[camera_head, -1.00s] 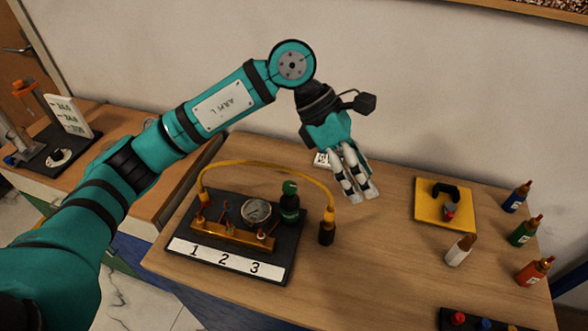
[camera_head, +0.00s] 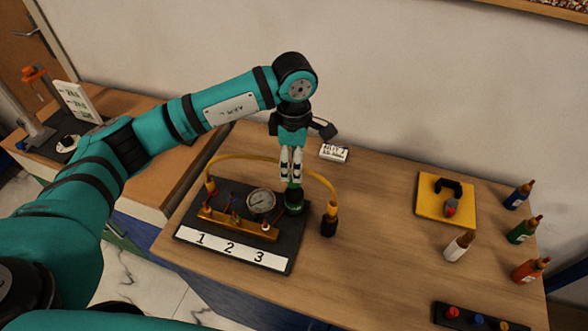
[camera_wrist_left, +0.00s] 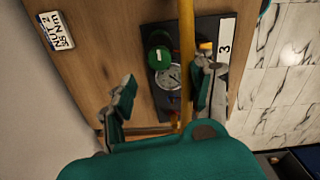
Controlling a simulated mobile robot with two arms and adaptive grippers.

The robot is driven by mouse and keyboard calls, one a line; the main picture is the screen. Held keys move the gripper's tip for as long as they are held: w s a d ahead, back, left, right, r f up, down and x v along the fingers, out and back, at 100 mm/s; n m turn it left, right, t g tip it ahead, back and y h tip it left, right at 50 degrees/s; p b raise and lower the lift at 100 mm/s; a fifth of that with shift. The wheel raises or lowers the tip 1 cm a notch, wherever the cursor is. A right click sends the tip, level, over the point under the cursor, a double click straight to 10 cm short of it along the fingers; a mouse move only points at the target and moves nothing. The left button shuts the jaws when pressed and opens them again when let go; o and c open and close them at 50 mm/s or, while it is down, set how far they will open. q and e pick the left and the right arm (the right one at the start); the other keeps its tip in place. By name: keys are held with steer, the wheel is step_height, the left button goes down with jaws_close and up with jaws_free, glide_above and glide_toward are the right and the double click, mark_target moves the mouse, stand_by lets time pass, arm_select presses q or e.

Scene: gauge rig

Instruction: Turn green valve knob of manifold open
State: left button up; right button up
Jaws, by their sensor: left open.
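The manifold's brass bar (camera_head: 238,226) sits on a black base (camera_head: 240,257) with labels 1, 2 and 3, with a round dial gauge (camera_head: 261,201) behind the bar. The green valve knob (camera_head: 294,196) tops a dark green body at the base's back right corner. My left gripper (camera_head: 291,180) points down directly above the knob, its fingers open. Whether the fingers touch the knob cannot be told. My right gripper is not in view.
A yellow hose (camera_head: 262,162) arches over the manifold, close to my left fingers; it crosses the left wrist view. A white label card (camera_head: 334,153) lies behind. A yellow plate (camera_head: 446,197) and several bottles (camera_head: 524,230) stand right. The table's middle is clear.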

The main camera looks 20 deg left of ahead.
arm_select(q)
steer(key=shift+f+p, duration=0.6)
steer(key=shift+f, duration=2.1)
jaws_close()
